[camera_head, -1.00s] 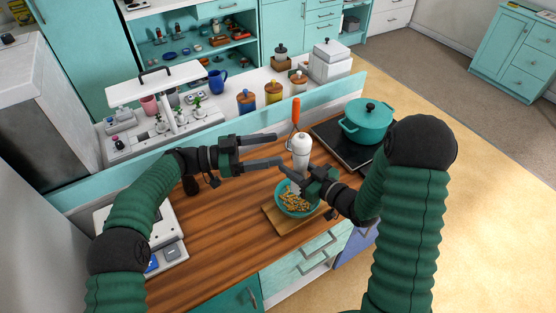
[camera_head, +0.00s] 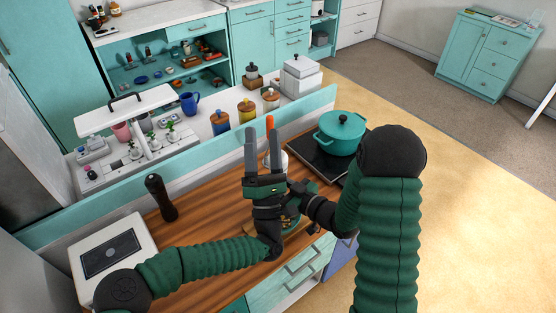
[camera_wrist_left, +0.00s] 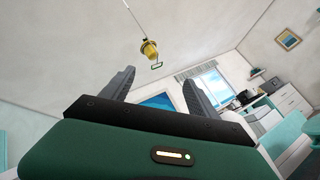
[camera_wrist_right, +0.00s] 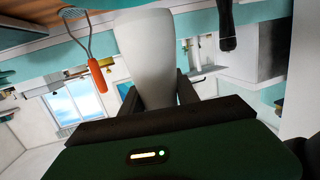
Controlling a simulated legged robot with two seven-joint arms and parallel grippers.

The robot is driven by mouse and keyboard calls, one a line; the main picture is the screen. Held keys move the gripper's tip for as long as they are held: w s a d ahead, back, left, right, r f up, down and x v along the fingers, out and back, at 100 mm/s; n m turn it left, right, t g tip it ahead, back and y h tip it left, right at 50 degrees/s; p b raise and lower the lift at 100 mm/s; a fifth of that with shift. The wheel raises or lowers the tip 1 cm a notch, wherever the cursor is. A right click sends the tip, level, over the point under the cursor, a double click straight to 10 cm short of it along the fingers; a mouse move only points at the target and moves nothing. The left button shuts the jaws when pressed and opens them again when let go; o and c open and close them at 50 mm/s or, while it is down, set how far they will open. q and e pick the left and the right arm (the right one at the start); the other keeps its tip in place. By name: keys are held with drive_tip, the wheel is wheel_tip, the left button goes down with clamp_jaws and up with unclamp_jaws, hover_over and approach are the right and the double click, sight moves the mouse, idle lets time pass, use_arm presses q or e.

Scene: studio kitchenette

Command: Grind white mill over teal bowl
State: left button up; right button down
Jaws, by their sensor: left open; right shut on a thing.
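The white mill (camera_head: 284,160) stands over the counter in the head view, partly hidden behind my left gripper. In the right wrist view the white mill (camera_wrist_right: 148,50) fills the space between the jaws of my right gripper (camera_wrist_right: 158,92), which is shut on it. My left gripper (camera_head: 263,135) is open and empty, fingers pointing up in front of the mill. In the left wrist view its fingers (camera_wrist_left: 157,90) frame only wall and distant room.
A teal pot (camera_head: 340,135) stands on the black hob (camera_head: 318,164) to the right. A dark mill-shaped object (camera_head: 160,197) stands on the counter at left, near a white scale-like device (camera_head: 130,235). An orange-handled utensil (camera_wrist_right: 98,72) shows beside the white mill.

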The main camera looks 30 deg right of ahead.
use_arm(q)
drive_tip(key=s+f+n+g+y, duration=0.75)
drive_tip(key=s+f+n, duration=0.2)
drive_tip(key=n, duration=0.35)
drive_tip(key=shift+t, duration=0.55)
drive_tip(key=x, duration=0.6)
drive_tip(key=d+x, duration=0.1)
drive_tip(key=x, duration=0.3)
drive_tip(key=shift+s, duration=0.2)
drive_tip(key=shift+w+a+r, duration=0.1)
drive_tip(key=shift+w+a, duration=0.05)
drive_tip(key=shift+w, duration=0.3)
drive_tip(key=c, duration=0.9)
drive_tip(key=shift+s, duration=0.1)
drive_tip(key=c, duration=0.4)
